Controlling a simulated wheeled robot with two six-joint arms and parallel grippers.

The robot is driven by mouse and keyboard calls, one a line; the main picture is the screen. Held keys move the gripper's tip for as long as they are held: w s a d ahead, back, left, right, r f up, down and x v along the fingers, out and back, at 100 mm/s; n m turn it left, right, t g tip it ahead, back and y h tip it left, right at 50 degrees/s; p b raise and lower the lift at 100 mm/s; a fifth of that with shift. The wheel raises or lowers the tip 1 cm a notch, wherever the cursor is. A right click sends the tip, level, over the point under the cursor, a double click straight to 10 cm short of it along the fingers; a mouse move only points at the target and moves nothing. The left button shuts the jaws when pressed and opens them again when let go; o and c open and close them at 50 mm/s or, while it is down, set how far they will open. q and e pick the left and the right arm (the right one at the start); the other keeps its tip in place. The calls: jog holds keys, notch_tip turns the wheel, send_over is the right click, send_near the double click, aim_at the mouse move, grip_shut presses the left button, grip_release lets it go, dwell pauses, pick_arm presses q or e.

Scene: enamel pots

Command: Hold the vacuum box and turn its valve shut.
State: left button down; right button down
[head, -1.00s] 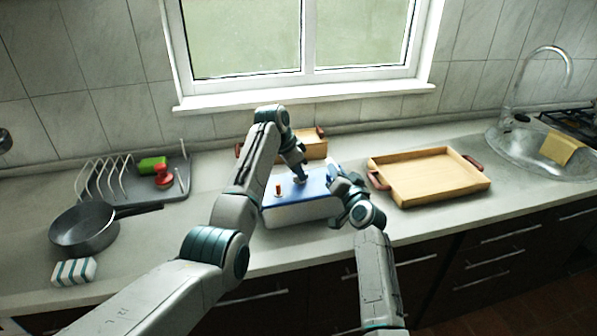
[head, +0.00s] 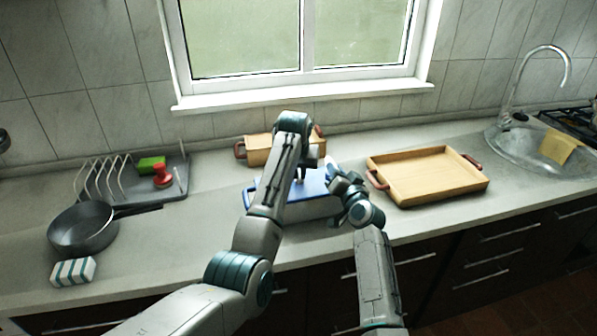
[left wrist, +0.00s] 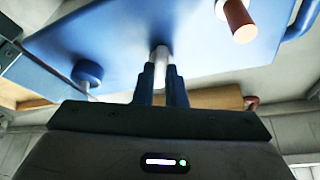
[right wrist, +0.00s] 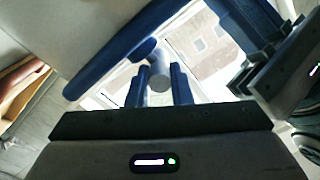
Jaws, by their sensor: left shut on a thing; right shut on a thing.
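The vacuum box (head: 308,208) has a pale body and a blue lid (head: 316,187), and stands on the counter below the window. My left gripper (head: 301,180) reaches down over the lid. In the left wrist view its fingers are shut on a slim white stem (left wrist: 161,62) rising from the lid, apparently the valve. A blue knob (left wrist: 87,72) and a brown-topped peg (left wrist: 238,20) stand on either side of it. My right gripper (head: 334,178) is at the box's right end. In the right wrist view it is shut on a pale round piece (right wrist: 158,80) beside a blue edge, apparently the box's handle.
A wooden tray (head: 428,178) lies to the right, with a sink (head: 545,150) beyond. A wooden box (head: 258,150) stands behind. A pan (head: 84,230), a striped sponge (head: 73,272) and a dish rack (head: 110,178) are to the left. The counter is clear between pan and box.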

pick_arm(q)
jog(key=n+y, duration=0.1)
jog(key=n, duration=0.4)
jog(key=shift+d+y, duration=0.1)
jog(key=shift+y, duration=0.3)
dwell(0.4)
jog(key=c, duration=1.5)
grip_release()
jog(key=v, duration=1.2)
jog(key=shift+w+d+r, duration=0.1)
jog(key=shift+w, duration=0.05)
